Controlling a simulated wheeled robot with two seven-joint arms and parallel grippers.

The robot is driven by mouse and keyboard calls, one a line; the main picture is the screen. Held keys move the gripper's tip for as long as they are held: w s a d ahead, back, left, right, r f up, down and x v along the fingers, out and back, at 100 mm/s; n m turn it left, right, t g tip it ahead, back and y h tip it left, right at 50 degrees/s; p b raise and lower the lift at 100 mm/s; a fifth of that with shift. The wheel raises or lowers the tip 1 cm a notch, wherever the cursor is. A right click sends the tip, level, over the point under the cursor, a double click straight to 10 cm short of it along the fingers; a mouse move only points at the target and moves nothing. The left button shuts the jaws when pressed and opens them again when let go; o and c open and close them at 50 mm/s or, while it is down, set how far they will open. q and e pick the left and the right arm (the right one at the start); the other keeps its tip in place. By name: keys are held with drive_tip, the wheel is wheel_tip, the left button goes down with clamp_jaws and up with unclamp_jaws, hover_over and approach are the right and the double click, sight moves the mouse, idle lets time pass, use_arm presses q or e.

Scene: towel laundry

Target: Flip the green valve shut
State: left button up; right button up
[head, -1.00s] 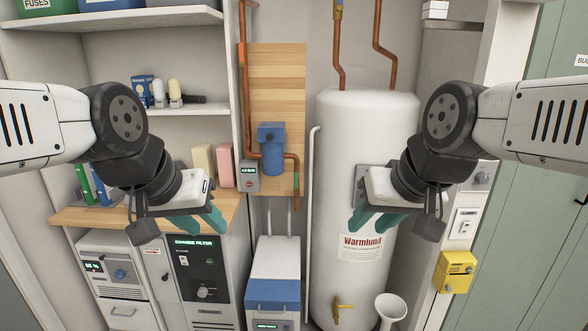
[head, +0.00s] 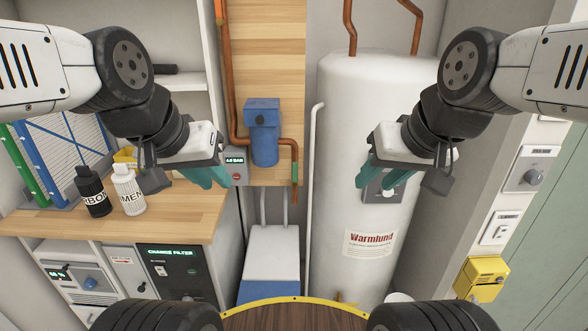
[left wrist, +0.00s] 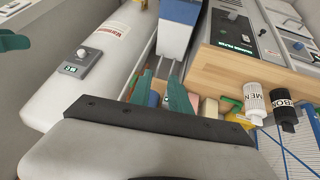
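The green valve (head: 294,172) shows as a small green piece on the copper pipe, right of the blue filter housing (head: 264,135). It lies along the vertical pipe. My left gripper (head: 208,177) is open and empty, left of the valve and apart from it, near the small grey gauge box (head: 236,166). In the left wrist view its two teal fingers (left wrist: 162,92) stand apart with nothing held. My right gripper (head: 379,174) is open and empty in front of the white boiler, right of the valve.
The white boiler (head: 350,110) stands right of the pipe, with a thin white pipe (head: 312,160) between. A wooden counter (head: 180,225) with two bottles (head: 128,190) is at left. A white and blue box (head: 271,255) stands below the valve. A yellow box (head: 481,278) is at right.

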use_arm(q)
drive_tip(key=shift+w+d, duration=0.1)
drive_tip(key=shift+w, duration=0.25)
drive_tip(key=c, duration=0.4)
drive_tip(key=w, duration=0.3)
drive_tip(key=w+d+g+h, duration=0.1)
drive_tip(key=w, duration=0.3)
drive_tip(key=w+d+h, duration=0.1)
drive_tip(key=w, duration=0.3)
drive_tip(key=shift+d+f+m, duration=0.1)
drive_tip(key=shift+d+m, duration=0.15)
drive_tip(key=shift+m, duration=0.05)
clamp_jaws()
drive_tip(key=w+f+h, duration=0.1)
drive_tip(key=w+f, duration=0.4)
drive_tip(key=w, duration=0.7)
drive_tip(key=shift+w+d+g+h, duration=0.2)
drive_tip(key=shift+w+g+h, duration=0.1)
drive_tip(key=shift+f, duration=0.1)
